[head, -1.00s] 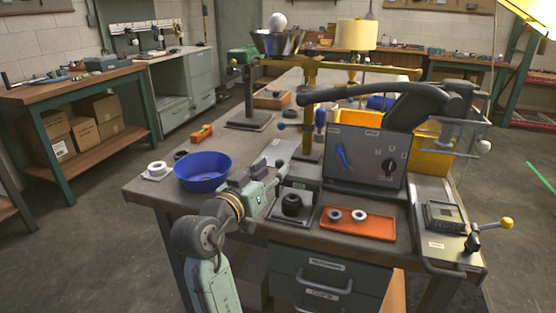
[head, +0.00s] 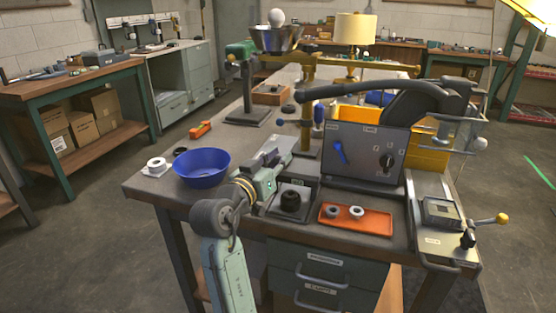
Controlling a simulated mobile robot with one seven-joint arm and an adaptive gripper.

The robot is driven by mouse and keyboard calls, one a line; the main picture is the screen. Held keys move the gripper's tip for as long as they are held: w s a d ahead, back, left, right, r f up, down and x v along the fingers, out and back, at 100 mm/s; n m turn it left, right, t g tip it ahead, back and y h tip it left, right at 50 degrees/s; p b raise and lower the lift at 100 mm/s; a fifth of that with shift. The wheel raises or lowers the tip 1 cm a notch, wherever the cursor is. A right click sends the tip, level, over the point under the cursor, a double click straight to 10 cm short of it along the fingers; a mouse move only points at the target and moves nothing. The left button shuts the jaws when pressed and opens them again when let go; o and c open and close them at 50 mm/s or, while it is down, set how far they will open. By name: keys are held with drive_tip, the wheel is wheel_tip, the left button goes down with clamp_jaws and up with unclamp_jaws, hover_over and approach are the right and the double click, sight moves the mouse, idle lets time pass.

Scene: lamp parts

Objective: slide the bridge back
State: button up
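A brass-yellow frame with an upright post (head: 307,110) and a long horizontal beam (head: 385,66) stands over the bench; it may be the bridge, but I cannot tell for certain. A grey curved arm (head: 350,89) with a black end also reaches across, above the control panel (head: 362,150). My gripper (head: 275,156) is low over the bench, left of the post's foot and right of the blue bowl (head: 202,167). Its fingers are small and dark here, and I cannot tell whether they are open or touching anything.
An orange tray (head: 377,229) with two rings and a dark round part (head: 290,200) on a plate lie near the front edge. A metal bowl (head: 268,45) with a white bulb (head: 276,17) stands behind. A yellow-knobbed lever (head: 500,218) is at right.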

clamp_jaws()
idle(0.3)
drive_tip(key=x, duration=0.4)
drive_tip(key=shift+w+a, duration=0.3)
drive_tip(key=shift+r, duration=0.15)
